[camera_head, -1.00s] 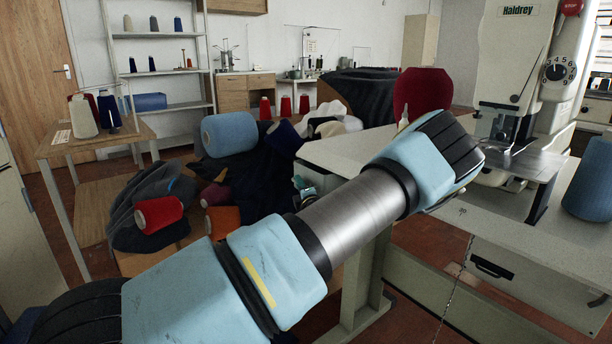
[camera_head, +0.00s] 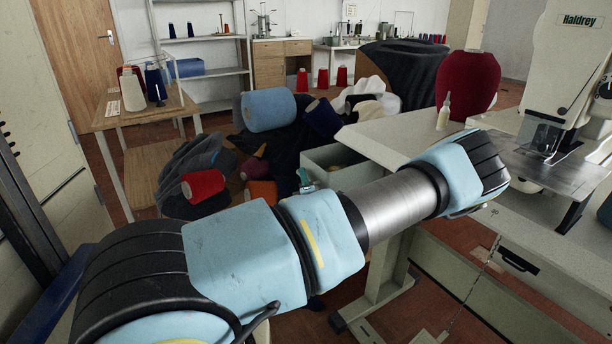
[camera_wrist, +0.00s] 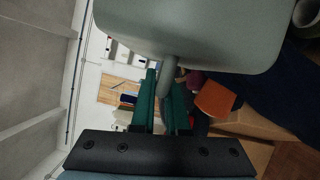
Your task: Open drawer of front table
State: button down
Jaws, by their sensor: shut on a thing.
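The front table (camera_head: 390,135) has a pale top and stands right of centre in the head view. Its grey-green drawer (camera_head: 335,178) sticks out from the table's left end, with part of its inside showing. In the wrist view the drawer's smooth grey front (camera_wrist: 200,35) fills the top, with a short grey handle (camera_wrist: 167,78) projecting from it. My gripper (camera_wrist: 163,85) has its green fingers on both sides of this handle, shut on it. In the head view my gripper (camera_head: 306,180) shows only as a small part at the drawer front; my arm hides the rest.
A sewing machine (camera_head: 572,70), a red yarn cone (camera_head: 468,85) and a small bottle (camera_head: 444,112) stand on the table. Fabric and yarn cones, including a blue one (camera_head: 268,110), are heaped left of the drawer. A wooden side table (camera_head: 125,118) stands further left.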

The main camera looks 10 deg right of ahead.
jog(key=shift+f, duration=0.1)
jog(key=c, duration=0.9)
grip_release()
jog(key=s, duration=1)
jog(key=shift+s+d+f, duration=0.3)
jog(key=shift+s+d, duration=0.05)
jog(key=shift+s, duration=0.05)
